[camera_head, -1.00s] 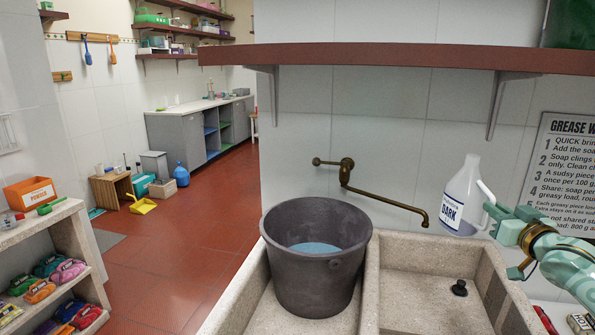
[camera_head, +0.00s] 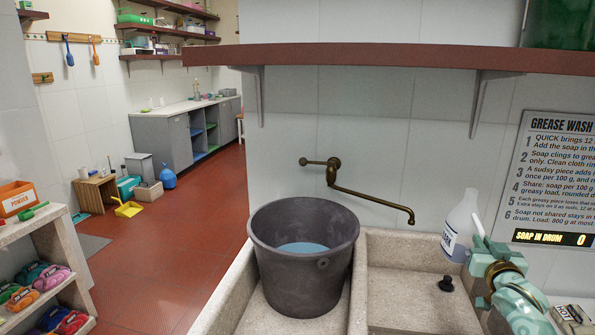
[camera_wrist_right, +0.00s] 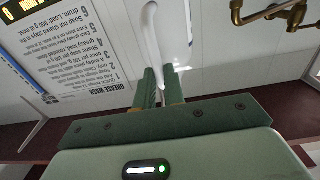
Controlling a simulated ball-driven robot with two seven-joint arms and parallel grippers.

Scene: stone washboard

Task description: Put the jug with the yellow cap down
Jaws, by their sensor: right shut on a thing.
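In the right wrist view the gripper (camera_wrist_right: 160,82) has both fingers closed around the white handle (camera_wrist_right: 152,38). I cannot tell whether the jug's base touches the sink's rim or hangs above it. My left gripper is out of view.
A grey bucket (camera_head: 302,275) with bluish water stands in the left basin. A brass tap (camera_head: 370,197) reaches over the right basin, which holds a small black plug (camera_head: 446,284). A red-brown shelf (camera_head: 400,59) overhangs the sink. A wash sign (camera_head: 556,180) hangs at right.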

